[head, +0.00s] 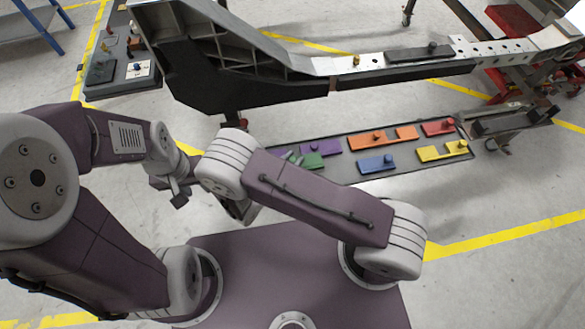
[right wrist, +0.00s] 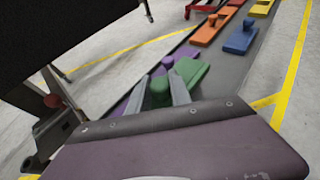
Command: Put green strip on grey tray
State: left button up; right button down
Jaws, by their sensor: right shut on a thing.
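The green strip (head: 314,161) shows in the head view at the left end of a long grey tray (head: 405,160), partly hidden by my right arm. In the right wrist view, my right gripper (right wrist: 158,93) is shut on the knob of the green strip (right wrist: 191,72), with one finger on each side. The strip is over or on the left end of this tray; I cannot tell if it touches. In the head view my left gripper (head: 178,195) is at the left, apart from the strips, and its fingers are unclear.
The tray also bears purple (head: 322,146), orange (head: 372,140), blue (head: 376,163), red (head: 437,127) and yellow (head: 430,153) strips. A dark chassis beam (head: 230,92) spans above and behind. Another grey tray (head: 121,50) with parts stands at the upper left.

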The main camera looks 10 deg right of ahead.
jog(key=shift+s+a+f, duration=0.15)
jog(key=shift+s+f, duration=0.05)
jog(key=shift+f+b, duration=0.75)
jog(key=shift+f, duration=1.35)
jog(key=c, duration=1.2)
grip_release()
jog(key=shift+o, duration=0.2)
